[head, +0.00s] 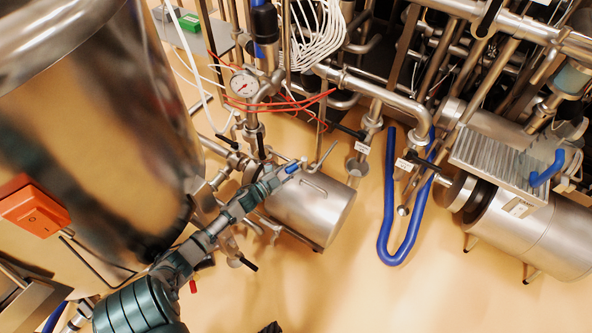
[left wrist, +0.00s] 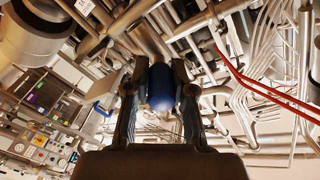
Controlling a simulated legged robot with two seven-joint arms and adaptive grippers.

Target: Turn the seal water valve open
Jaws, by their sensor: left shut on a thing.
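My left gripper (head: 284,173) reaches in from the lower left in the head view, beside a steel tank among the pipes. It is shut on a blue valve handle (head: 292,168), whose end shows at the fingertips. In the left wrist view the rounded blue handle (left wrist: 161,88) sits between the two dark fingers (left wrist: 158,100). The valve body is mostly hidden by the gripper, so how far it is turned cannot be told. Only a small dark ribbed piece, perhaps my right gripper (head: 270,327), shows at the bottom edge of the head view.
A steel cylinder (head: 311,211) lies just right of the gripper. A big hopper (head: 95,120) fills the left. A pressure gauge (head: 243,84) and red cables (head: 278,104) are above. A blue hose (head: 388,205) hangs at right. The floor (head: 400,300) at lower middle is clear.

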